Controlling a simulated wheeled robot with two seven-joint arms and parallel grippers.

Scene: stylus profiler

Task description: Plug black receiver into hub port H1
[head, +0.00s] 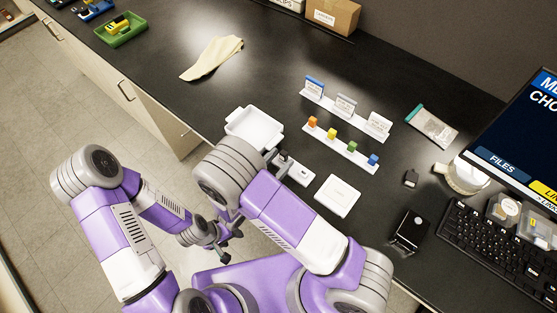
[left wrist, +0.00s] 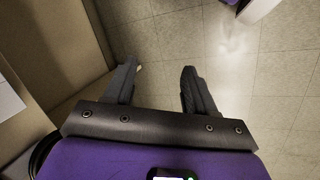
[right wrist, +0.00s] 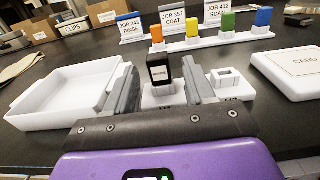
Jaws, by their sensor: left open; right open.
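The black receiver (right wrist: 160,73), a small upright block with a white label, stands at the left part of the white hub (right wrist: 235,92). Its lower end meets the hub, but I cannot tell how deep it sits. An open raised port (right wrist: 228,76) shows to its right; the port markings are too small to read. My right gripper (head: 281,161) is open, its fingers (right wrist: 158,86) on either side of the receiver, with gaps visible. In the head view the receiver is partly hidden by that gripper. My left gripper (head: 221,246) is open and empty over the floor; the left wrist view shows its spread fingers (left wrist: 158,88).
A white tray (right wrist: 60,92) lies left of the hub, a white card box (right wrist: 292,70) right. Behind are a rack with coloured blocks (head: 340,148) and a row of job cards (head: 344,108). A black box (head: 408,231) and keyboard (head: 500,245) stand right.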

